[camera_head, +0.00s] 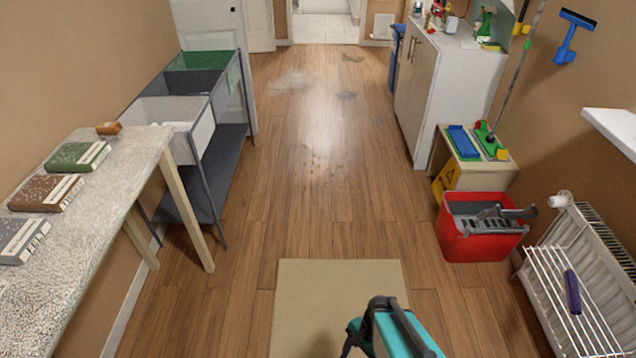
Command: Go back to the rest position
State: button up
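My arm, teal and white with black parts, shows at the bottom middle of the head view, above a beige mat (340,285). Only a short piece of it shows. I cannot make out any gripper fingertips. The arm touches nothing that I can see, and the lower frame edge cuts it off.
At left, a speckled table (110,215) bears green (75,155), brown (42,190) and grey (20,235) flat bundles. Behind it stands a bin rack (205,135). At right are a red bucket (475,245), a white rack (560,290) and a cabinet (450,80). The middle floor is clear, with stains.

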jog(key=s+d+n+g+h, duration=0.1)
jog(key=s+d+n+h, duration=0.2)
jog(key=n, duration=0.8)
jog(key=shift+s+d+g, duration=0.3)
jog(key=shift+s+d, duration=0.75)
jog(key=shift+d, duration=0.35)
jog(key=shift+r, duration=0.25)
jog(key=c, duration=0.7)
jog(key=shift+c, duration=0.2)
